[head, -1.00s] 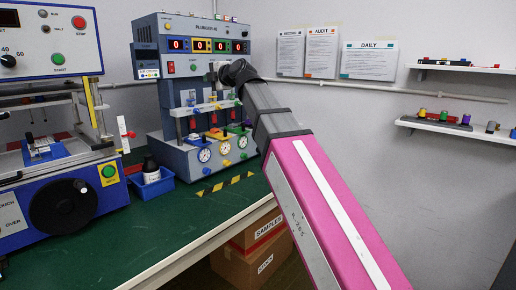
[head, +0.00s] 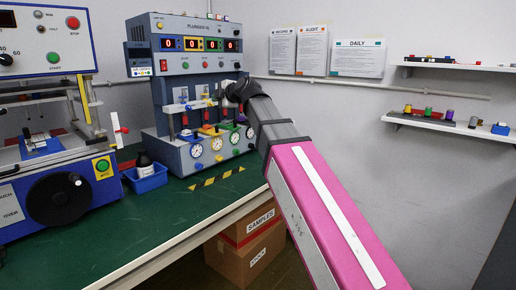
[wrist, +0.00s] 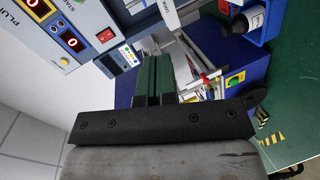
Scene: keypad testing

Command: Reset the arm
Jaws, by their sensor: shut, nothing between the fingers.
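My arm reaches up from the lower right in the head view, with a pink link and a dark grey forearm. Its end is in front of the right side of the grey and blue plunger machine (head: 192,65), which has several red digital displays. In the wrist view my gripper (wrist: 157,62) has its two dark green fingers side by side and shut, with nothing between them. The fingertips are hidden in the head view. The wrist view also shows the machine's panel (wrist: 70,40) at the upper left, turned on its side.
The blue and white machine (head: 52,195) stands at the left on the green table (head: 130,235). A blue bin (head: 147,180) holds a dark bottle. Wall shelves (head: 450,128) hang at the right. Cardboard boxes (head: 240,262) sit below the table. The table's front middle is clear.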

